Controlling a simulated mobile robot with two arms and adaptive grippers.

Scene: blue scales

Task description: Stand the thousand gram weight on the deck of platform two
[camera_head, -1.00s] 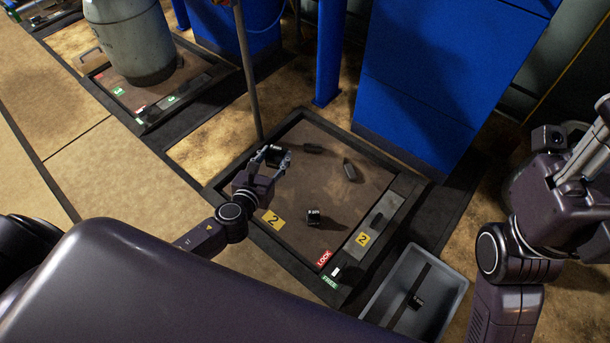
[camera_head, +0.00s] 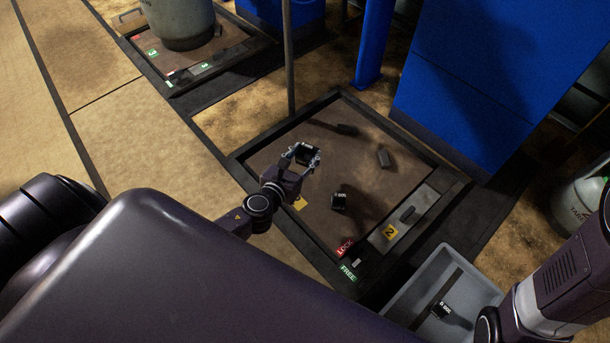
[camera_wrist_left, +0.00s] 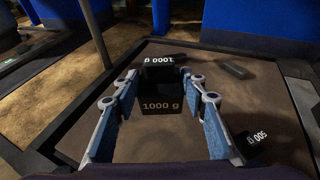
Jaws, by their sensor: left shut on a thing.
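The thousand gram weight (camera_head: 307,154) is a black block, its "1000 g" label readable in the left wrist view (camera_wrist_left: 162,102). My left gripper (camera_head: 304,157) is shut on it, with a blue-padded finger on each side. It holds the weight upright over the left part of the brown deck (camera_head: 340,160) of platform two. Whether its underside touches the deck cannot be told. My right gripper is out of view.
A 500 g weight (camera_head: 339,201) stands on the deck, right of my left gripper. Two dark bars (camera_head: 347,130) (camera_head: 384,158) lie farther back. A grey tray (camera_head: 399,303) holding a small black weight (camera_head: 441,310) is beside the platform. A thin pole (camera_head: 288,60) rises at its back left edge.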

